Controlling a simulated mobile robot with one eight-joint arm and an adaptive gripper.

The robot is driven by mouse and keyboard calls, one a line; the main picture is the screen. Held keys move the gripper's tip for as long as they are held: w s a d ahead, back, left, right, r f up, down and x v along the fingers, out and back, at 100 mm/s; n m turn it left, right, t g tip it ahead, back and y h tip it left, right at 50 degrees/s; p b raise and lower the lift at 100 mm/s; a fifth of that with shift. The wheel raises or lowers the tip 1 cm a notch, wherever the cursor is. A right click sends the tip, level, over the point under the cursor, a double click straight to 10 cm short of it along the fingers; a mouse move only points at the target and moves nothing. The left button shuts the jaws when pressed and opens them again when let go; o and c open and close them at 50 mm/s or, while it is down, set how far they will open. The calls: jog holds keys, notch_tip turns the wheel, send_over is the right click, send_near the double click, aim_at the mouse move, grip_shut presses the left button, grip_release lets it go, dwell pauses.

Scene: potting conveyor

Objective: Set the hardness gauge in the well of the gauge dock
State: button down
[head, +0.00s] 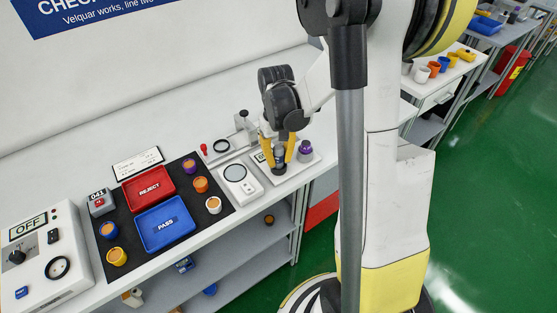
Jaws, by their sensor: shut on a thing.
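My gripper (278,158) points down over the back right of the bench, its yellow fingers closed on a small dark grey body, which I take to be the hardness gauge (279,156). The gauge looks upright and is partly hidden by the fingers. Below it is a pale flat plate, apparently the gauge dock (296,169), with a small label at its left. The well is hidden under the gripper and gauge. I cannot tell whether the gauge touches the dock.
A purple-topped piece (305,150) stands close right of the gripper. A white device with a round face (236,173) and a grey stand (245,124) are to the left. A red REJECT tray (149,187), blue PASS tray (164,224) and several small pots lie on a black mat.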

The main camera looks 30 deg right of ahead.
jog(key=shift+f, duration=0.1)
jog(key=c, duration=1.3)
grip_release()
jog(key=r+p, duration=0.1)
jog(key=r, duration=0.3)
jog(key=r+p, duration=0.1)
jog(key=r, duration=0.3)
jog(key=r+p, duration=0.2)
jog(key=r, duration=0.2)
jog(key=shift+w+r, duration=0.1)
jog(key=shift+w, duration=0.2)
jog(key=s+a+r+t, duration=0.2)
jog(key=s+a+r, duration=0.1)
jog(key=a, duration=0.1)
jog(key=s+a+r+n+t, duration=0.1)
jog(key=s+a+r+t, duration=0.2)
jog(key=s+a, duration=0.1)
jog(key=s+a+r+n+t, duration=0.1)
jog(key=s+a+r+t, duration=0.2)
jog(key=s+a, duration=0.1)
jog(key=shift+s+a, duration=0.25)
jog(key=shift+a, duration=0.5)
